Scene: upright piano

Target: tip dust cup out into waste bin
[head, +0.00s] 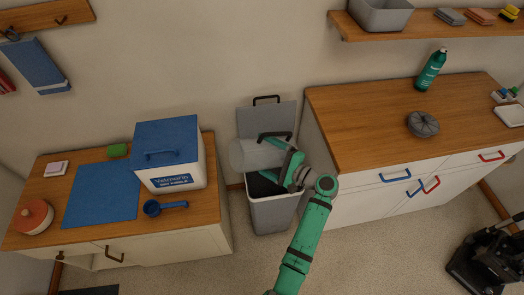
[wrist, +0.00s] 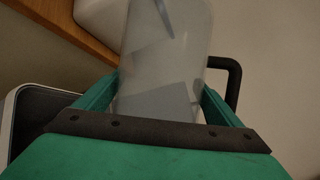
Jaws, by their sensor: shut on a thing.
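The dust cup (head: 250,154) is a clear, cloudy cylinder with a dark handle. It lies on its side above the waste bin, its far end pointing left in the head view. My gripper (head: 272,160) is shut on it. In the wrist view the cup (wrist: 165,60) sits between my green fingers (wrist: 160,98), and a dark handle (wrist: 236,80) shows at its right. The grey waste bin (head: 272,216) stands on the floor between two cabinets, its lid (head: 268,116) raised and its dark inside partly covered by cup and gripper. I cannot tell whether dust is in the cup.
The left cabinet (head: 218,240) carries a white box with a blue lid (head: 168,140), a blue scoop (head: 165,207) and a blue mat (head: 102,193). The right cabinet's wooden top (head: 365,125) carries a green bottle (head: 431,69) and a grey round object (head: 423,124). Both cabinets flank the bin closely.

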